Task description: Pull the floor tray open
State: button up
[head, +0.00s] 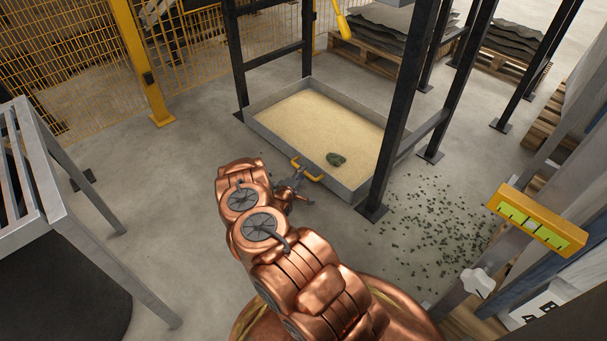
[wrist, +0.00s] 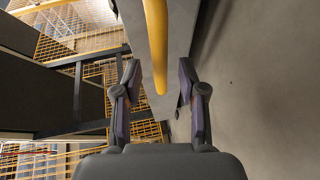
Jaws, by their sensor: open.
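The floor tray (head: 268,140) is a grey metal tray filled with sand-coloured material, sitting low between black posts. A yellow handle (head: 308,170) is on the tray's front wall. My gripper (head: 300,183) is in front of the handle, low over the floor. In the wrist view the yellow handle (wrist: 156,45) runs down between the two open fingers of my gripper (wrist: 158,85), with the grey tray wall behind it. I cannot tell whether a finger touches the handle.
Black posts (head: 405,100) stand beside the tray. Dark crumbs (head: 440,235) are scattered on the floor at right. A grey metal frame (head: 50,170) stands at left, yellow mesh fencing (head: 60,70) behind. The floor in front of the tray, left of my arm, is clear.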

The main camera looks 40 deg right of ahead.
jog(key=shift+b+x, duration=0.4)
jog(key=shift+x, duration=1)
grip_shut()
